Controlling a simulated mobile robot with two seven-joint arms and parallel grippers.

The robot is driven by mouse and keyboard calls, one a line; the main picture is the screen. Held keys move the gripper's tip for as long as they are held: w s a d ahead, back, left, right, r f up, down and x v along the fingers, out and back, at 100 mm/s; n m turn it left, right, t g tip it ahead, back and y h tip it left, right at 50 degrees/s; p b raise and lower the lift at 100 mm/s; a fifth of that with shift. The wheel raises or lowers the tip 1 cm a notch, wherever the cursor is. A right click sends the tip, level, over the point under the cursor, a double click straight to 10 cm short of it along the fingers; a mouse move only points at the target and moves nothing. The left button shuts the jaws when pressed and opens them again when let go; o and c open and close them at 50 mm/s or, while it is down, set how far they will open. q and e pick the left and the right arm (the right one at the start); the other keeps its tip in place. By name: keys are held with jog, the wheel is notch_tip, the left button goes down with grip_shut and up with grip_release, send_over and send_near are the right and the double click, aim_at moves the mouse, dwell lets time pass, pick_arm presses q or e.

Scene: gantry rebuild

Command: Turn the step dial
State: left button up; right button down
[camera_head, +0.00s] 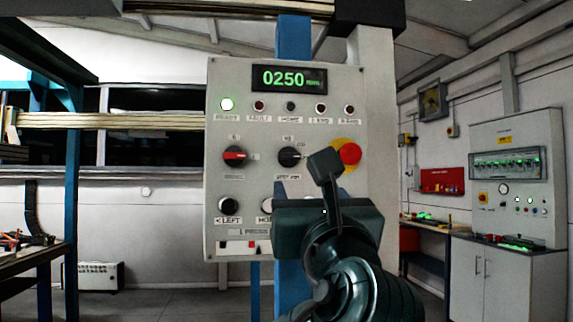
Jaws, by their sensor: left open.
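The step dial (289,157) is a round black knob with a light pointer mark, in the middle row of the grey control panel (215,100). Its small scale numbers are too blurred to read fully. My left gripper (303,175) is in front of the panel, just below and right of the step dial. Its jaws are open, with one finger below the dial and the other to its right. Nothing shows between them. I cannot tell how far the fingertips are from the panel. My right gripper is not in view.
The display (289,78) reads 0250. My gripper hides lower-right buttons. A grey cabinet (515,180) stands far right.

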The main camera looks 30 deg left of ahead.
aim_at(290, 158)
pick_arm(q)
jog(key=p+x, duration=0.1)
jog(key=x, duration=0.3)
jog(key=p+x, duration=0.1)
jog(key=x, duration=0.3)
jog(key=p+x, duration=0.1)
jog(key=x, duration=0.3)
jog(key=shift+a+r, duration=0.1)
jog(key=shift+r, duration=0.2)
jog(key=shift+w+a+r+p, duration=0.1)
jog(key=shift+w+a+p, duration=0.15)
jog(key=shift+w+p, duration=0.1)
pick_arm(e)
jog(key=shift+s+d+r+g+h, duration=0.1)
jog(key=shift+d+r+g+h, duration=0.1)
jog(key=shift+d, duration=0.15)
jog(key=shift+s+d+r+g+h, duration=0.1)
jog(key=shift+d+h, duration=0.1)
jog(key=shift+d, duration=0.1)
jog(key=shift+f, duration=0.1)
pick_arm(q)
jog(key=shift+c, duration=0.6)
jog(key=c, duration=0.9)
jog(key=shift+o, duration=0.2)
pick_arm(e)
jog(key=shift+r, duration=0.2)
